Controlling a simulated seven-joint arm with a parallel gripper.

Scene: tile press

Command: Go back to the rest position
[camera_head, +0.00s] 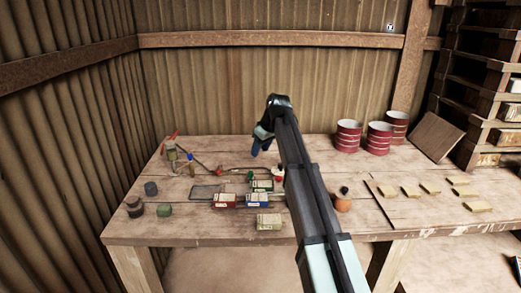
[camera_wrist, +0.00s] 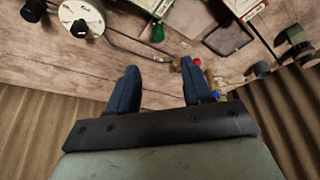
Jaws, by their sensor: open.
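My gripper (camera_wrist: 158,85) is open and empty in the wrist view, its two blue fingers apart with bare wood and a thin dark rod showing between and beyond them. In the head view my gripper (camera_head: 261,147) hangs above the back middle of the wooden table (camera_head: 330,228), pointing down. My arm crosses the picture from the bottom right of centre and hides part of the table. Nothing is held.
Small red, blue and green boxes (camera_head: 225,201) lie at the table's middle, with a pale box (camera_head: 269,221) in front. Red-and-white cans (camera_head: 379,138) stand at the back right. Pale tiles (camera_head: 430,187) lie at the right. A white dial (camera_wrist: 82,20) shows in the wrist view. Corrugated walls (camera_head: 220,90) stand behind.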

